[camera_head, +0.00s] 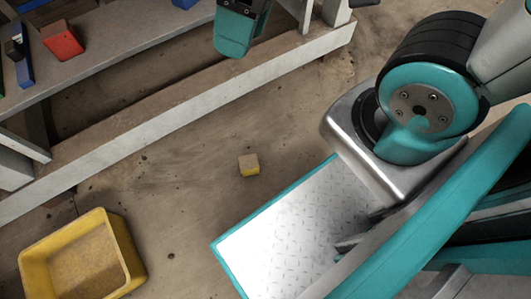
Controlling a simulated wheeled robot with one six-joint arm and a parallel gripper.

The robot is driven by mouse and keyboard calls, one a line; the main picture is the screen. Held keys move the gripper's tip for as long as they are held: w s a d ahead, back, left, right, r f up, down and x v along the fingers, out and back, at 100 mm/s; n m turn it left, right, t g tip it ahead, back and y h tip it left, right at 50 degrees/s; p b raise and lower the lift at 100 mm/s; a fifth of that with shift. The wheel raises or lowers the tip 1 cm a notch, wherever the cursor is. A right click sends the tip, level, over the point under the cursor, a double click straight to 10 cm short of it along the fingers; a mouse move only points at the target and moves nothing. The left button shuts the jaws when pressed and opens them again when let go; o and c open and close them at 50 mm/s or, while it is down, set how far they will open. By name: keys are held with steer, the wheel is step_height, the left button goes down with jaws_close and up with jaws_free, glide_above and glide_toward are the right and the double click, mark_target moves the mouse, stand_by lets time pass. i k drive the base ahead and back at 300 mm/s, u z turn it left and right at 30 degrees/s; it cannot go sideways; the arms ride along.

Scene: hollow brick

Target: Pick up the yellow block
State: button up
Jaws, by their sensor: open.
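The yellow block (249,165) is a small block with a dusty tan top and a yellow front side. It lies on the brown floor near the middle of the view, with nothing touching it. The teal and black end of my arm, my gripper (235,42), shows in part at the top edge, well apart from the block and above it in the picture. It is open, and I see nothing held in it. Its upper part is cut off by the frame.
A yellow bin (128,255) stands on the floor at lower left. A grey bench (120,55) with a low beam crosses the upper left, bearing a red block (62,40) and blue pieces. My teal-edged base plate lies right of the block. The floor around the block is clear.

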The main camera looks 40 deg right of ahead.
mark_target(249, 164)
steer(key=z, duration=1.75)
steer(key=k, duration=1.05)
steer(key=u, duration=1.55)
steer(key=i, duration=0.5)
